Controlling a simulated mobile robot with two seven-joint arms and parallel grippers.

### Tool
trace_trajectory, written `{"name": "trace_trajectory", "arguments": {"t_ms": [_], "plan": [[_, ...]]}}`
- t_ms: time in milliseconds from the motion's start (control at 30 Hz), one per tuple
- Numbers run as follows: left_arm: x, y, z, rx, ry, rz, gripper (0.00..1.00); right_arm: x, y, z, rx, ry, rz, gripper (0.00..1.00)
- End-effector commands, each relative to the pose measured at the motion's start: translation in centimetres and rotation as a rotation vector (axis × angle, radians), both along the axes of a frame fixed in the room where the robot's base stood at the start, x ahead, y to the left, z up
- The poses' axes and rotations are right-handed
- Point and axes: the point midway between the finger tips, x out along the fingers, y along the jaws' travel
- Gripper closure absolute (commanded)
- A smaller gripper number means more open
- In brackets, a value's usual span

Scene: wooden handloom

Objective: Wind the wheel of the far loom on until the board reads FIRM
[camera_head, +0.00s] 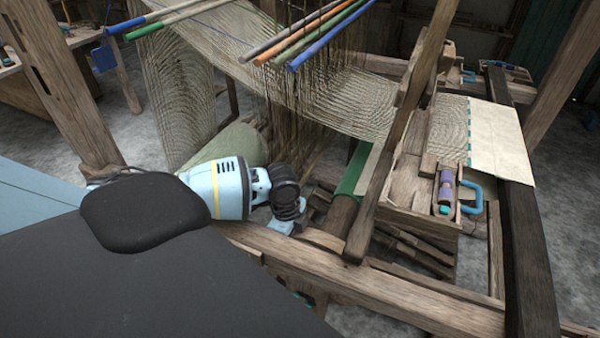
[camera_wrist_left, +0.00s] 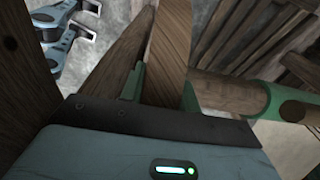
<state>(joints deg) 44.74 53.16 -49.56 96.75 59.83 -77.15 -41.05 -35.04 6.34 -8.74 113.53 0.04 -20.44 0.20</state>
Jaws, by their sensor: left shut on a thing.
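In the left wrist view my left gripper (camera_wrist_left: 161,84) has its two green-edged fingers on either side of a flat wooden piece (camera_wrist_left: 168,45) and is shut on it. The piece looks like part of the loom's wheel, but most of the wheel is hidden. In the head view my left arm (camera_head: 220,187) reaches in from the left, its wrist (camera_head: 286,195) bent down behind the loom's near wooden beam. The fingers are hidden there. I see no board with a reading.
The loom's warp (camera_head: 330,105) stretches across the middle, with coloured rods (camera_head: 300,40) above it. The near beam (camera_head: 370,285) and a slanting post (camera_head: 400,130) stand close to my wrist. A wooden box (camera_head: 455,205) holds a purple-banded tool. Cream cloth (camera_head: 500,140) lies at right.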

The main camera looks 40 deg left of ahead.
Motion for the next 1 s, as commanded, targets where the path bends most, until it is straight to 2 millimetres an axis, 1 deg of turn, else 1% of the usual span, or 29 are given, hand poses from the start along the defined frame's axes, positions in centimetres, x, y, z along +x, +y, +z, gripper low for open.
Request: {"name": "trace_trajectory", "arguments": {"t_ms": [100, 133, 233, 333, 700, 733, 900, 1000], "plan": [[-0.6, 1.7, -1.1, -0.065, -0.006, 0.008, 1.0, -0.5, -0.1, -0.6, -0.002, 0.013, 0.001, 0.55], [-0.7, 1.9, -1.3, -0.091, -0.014, 0.007, 1.0, -0.6, -0.1, -0.8, -0.003, 0.016, 0.002, 0.55], [-0.8, 2.3, -2.0, -0.16, -0.034, 0.005, 1.0, -1.0, -0.3, -1.4, -0.008, 0.028, 0.007, 0.55], [-0.8, 2.4, -2.2, -0.201, -0.05, 0.003, 1.0, -1.2, -0.3, -1.7, -0.009, 0.033, 0.01, 0.55], [-0.7, 2.6, -2.1, -0.218, -0.06, 0.0, 1.0, -0.7, 0.1, -1.4, 0.001, 0.025, 0.002, 0.55], [-0.7, 2.6, -2.1, -0.218, -0.06, 0.0, 0.67, -0.7, 0.1, -1.4, 0.002, 0.024, 0.002, 0.55], [-0.6, 2.6, -2.0, -0.218, -0.061, 0.0, 0.46, -0.7, 0.2, -1.4, 0.005, 0.024, -0.003, 0.55], [-0.6, 2.6, -2.0, -0.216, -0.062, 0.0, 0.46, -0.7, 0.2, -1.4, 0.004, 0.024, -0.002, 0.55]]}}
